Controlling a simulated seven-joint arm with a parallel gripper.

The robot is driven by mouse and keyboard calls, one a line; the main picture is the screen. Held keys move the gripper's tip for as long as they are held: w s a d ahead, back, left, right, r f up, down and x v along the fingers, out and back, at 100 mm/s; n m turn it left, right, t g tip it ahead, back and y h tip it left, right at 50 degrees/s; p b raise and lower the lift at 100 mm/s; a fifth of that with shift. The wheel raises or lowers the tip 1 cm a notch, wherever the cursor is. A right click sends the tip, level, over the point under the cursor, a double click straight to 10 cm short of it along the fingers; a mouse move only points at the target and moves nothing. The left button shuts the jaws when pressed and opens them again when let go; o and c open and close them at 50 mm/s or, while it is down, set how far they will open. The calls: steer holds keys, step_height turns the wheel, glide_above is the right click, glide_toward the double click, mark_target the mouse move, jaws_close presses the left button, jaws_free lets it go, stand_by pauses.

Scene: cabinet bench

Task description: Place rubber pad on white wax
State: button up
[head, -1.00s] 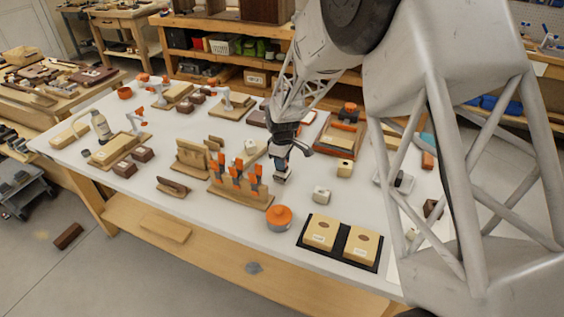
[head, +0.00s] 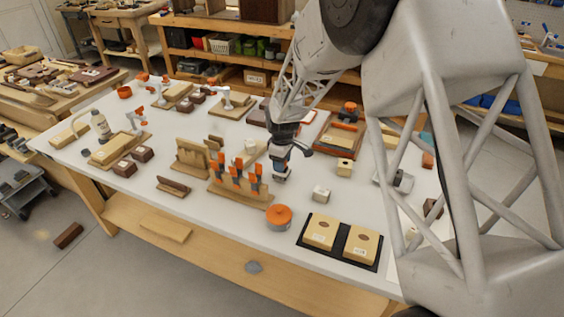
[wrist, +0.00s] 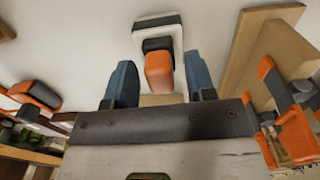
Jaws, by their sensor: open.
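My gripper (head: 280,178) points down over the middle of the bench, just right of a wooden stand with orange clamps. In the wrist view my gripper (wrist: 162,84) has its two blue-grey fingers apart. An orange and black piece on a white base (wrist: 158,28) shows between and beyond the fingers; I cannot tell its height below them. A small white block (head: 321,194), possibly the white wax, lies right of and nearer than my gripper. I cannot pick out the rubber pad for certain.
The clamp stand (head: 240,190) is close on the left. A round orange-lidded tin (head: 279,216) and a black tray (head: 310,250) with two wooden blocks lie nearer the front edge. A small wooden block (head: 344,168) stands to the right.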

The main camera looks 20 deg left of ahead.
step_height(320, 180, up, 12)
stand_by(0.7)
steer(key=shift+r, duration=0.1)
stand_by(0.8)
steer(key=s+d+r+m, duration=0.3)
steer(key=s+d+r, duration=0.15)
steer(key=d, duration=0.55)
steer(key=s+d+r+m+t, duration=0.1)
steer(key=s+d+r+m, duration=0.2)
steer(key=d+r, duration=0.55)
steer(key=s+d+r+m, duration=0.3)
steer(key=d, duration=0.9)
steer(key=s+d+m, duration=0.4)
steer(key=s+d, duration=0.6)
steer(key=s, duration=0.3)
steer(key=s+d+m+t, duration=0.1)
steer(key=s+d+m, duration=0.4)
steer(key=s+d, duration=0.5)
steer(key=s, duration=0.3)
steer(key=shift+f+t, duration=0.25)
steer(key=shift+t, duration=0.05)
